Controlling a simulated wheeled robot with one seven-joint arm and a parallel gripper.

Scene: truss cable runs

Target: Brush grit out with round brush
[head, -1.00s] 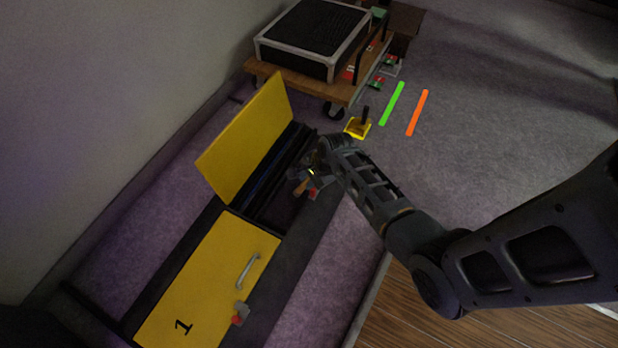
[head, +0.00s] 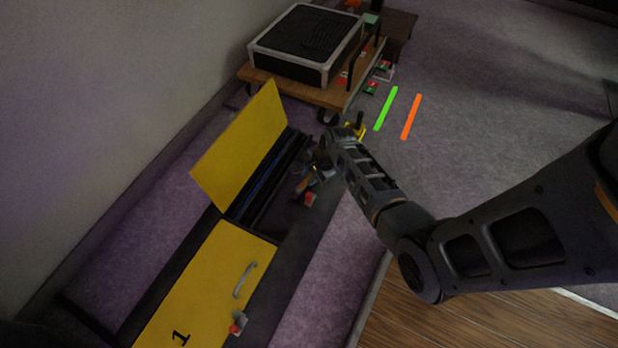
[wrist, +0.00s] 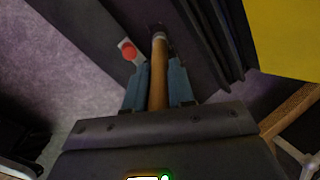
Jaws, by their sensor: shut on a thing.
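My gripper (wrist: 159,88) is shut on the wooden handle of the round brush (wrist: 159,65). In the wrist view the handle runs up between the two fingers to a dark end over the dark channel. In the head view my gripper (head: 312,172) is at the right side of the open cable trough (head: 275,190), with the wooden handle (head: 304,185) showing below it. The brush head is dark and hard to make out. The trough's far yellow lid (head: 240,145) stands open, and black cables lie inside. I see no grit clearly.
The near yellow lid (head: 205,285), marked 1, is closed with a grey handle. A red-and-grey latch (head: 310,199) sits on the trough's right edge. A wooden cart (head: 330,95) carries a black case. Green (head: 386,108) and orange (head: 411,117) strips lie on open carpet.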

